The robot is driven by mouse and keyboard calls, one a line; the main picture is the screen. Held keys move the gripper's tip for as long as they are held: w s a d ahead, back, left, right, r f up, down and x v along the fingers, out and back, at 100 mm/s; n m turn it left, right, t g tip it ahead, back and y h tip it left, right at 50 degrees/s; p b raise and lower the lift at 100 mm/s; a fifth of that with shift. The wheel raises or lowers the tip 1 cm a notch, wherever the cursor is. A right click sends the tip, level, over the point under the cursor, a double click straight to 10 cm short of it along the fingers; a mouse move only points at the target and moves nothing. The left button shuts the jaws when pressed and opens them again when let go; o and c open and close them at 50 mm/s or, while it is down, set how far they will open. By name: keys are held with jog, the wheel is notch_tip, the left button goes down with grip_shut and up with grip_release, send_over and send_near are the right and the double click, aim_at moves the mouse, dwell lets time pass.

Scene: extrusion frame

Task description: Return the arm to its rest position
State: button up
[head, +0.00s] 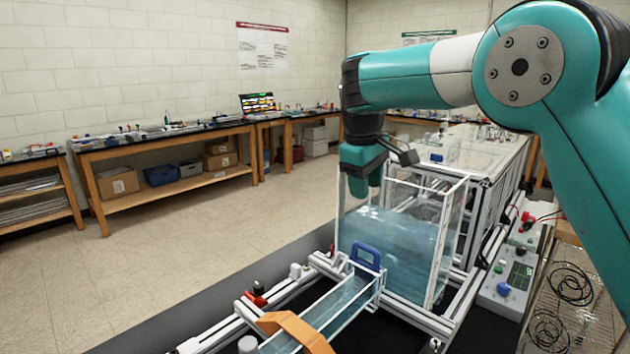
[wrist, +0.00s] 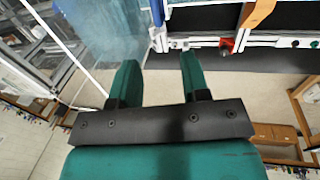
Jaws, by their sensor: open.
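My teal arm (head: 400,78) reaches in from the right in the head view and bends down over the extrusion frame. My gripper (head: 362,186) points down by the left upper edge of the clear water tank (head: 400,255). In the wrist view my gripper (wrist: 158,75) is open, with its two teal fingers apart and nothing between them. A blue handle (head: 367,256) stands at the tank end of the clear channel, below my gripper and apart from it. The blue handle also shows in the wrist view (wrist: 157,12), beyond the fingertips.
A clear channel (head: 345,298) with an orange bracket (head: 294,330) runs to the lower left. A control box (head: 507,285) with knobs stands right of the tank. Wooden benches (head: 165,145) line the far wall. The floor (head: 190,235) at left is clear.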

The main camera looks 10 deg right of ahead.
jog(key=s+a+f+y+b, duration=0.1)
jog(key=s+f+y+b, duration=0.1)
jog(key=s, duration=1.6)
jog(key=s+a+f+m+g+y+b, duration=0.1)
jog(key=s+f, duration=0.6)
jog(key=s, duration=1.1)
jog(key=y+b, duration=0.1)
jog(key=y, duration=0.1)
jog(key=shift+g+y+b, duration=0.3)
jog(key=shift+y+b, duration=0.05)
jog(key=shift+y, duration=0.05)
